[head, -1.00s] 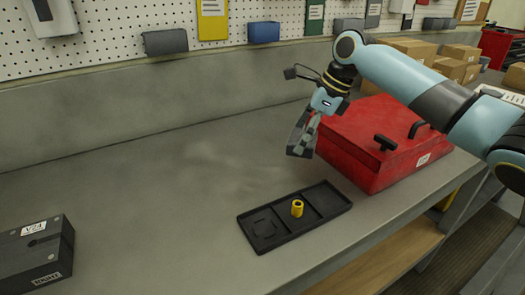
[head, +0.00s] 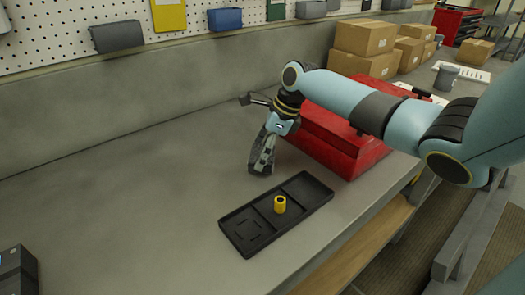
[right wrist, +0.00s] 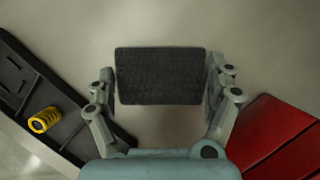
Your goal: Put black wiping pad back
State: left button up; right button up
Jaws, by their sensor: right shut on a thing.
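My right gripper (head: 262,160) is shut on the black wiping pad, a dark, textured rectangular block. The pad (right wrist: 160,76) lies between both fingers in the right wrist view. In the head view the pad is hard to tell from the dark fingers. The gripper hangs just behind the black tray (head: 306,189), above the bench and not over the tray. The tray has three compartments. The right one is empty, the middle one holds a yellow coil-like cylinder (head: 280,204), and the left one shows raised corner marks. My left gripper is not in view.
A red toolbox (head: 335,140) stands right of the gripper, behind the tray. A dark box (head: 18,272) is at the lower left edge. Cardboard boxes (head: 365,38) stand at the back. The grey bench (head: 130,200) left of the tray is clear.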

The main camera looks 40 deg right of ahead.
jog(key=shift+f, duration=0.2)
jog(key=o, duration=0.9)
jog(key=shift+r, duration=0.1)
jog(key=v, duration=1.2)
